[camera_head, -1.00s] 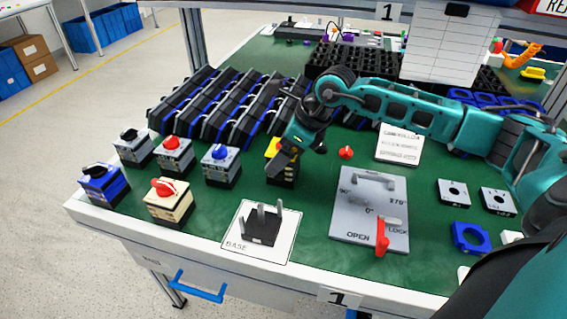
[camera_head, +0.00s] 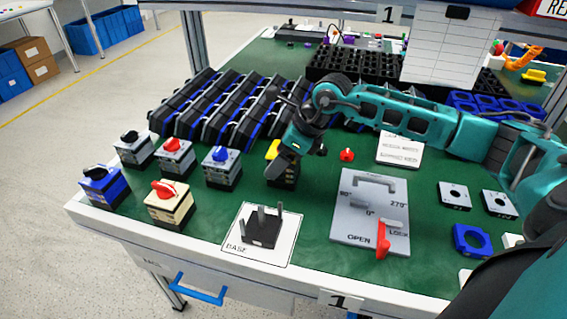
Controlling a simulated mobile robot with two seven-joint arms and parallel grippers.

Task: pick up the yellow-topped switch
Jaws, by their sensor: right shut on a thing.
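The yellow-topped switch (camera_head: 273,150) is on the green tabletop, behind the base plate and right of the blue-knobbed switch. Its yellow top shows at the left of my gripper, and its dark body shows below. Whether the switch is clear of the table I cannot tell. My left gripper is not in view.
Switches with blue (camera_head: 221,154), red (camera_head: 175,144) and black knobs stand to the left. A white BASE plate (camera_head: 285,250) with upright pins lies in front. A grey panel (camera_head: 345,215) with a red lever is at right. Black-and-blue racks (camera_head: 185,110) stand behind.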

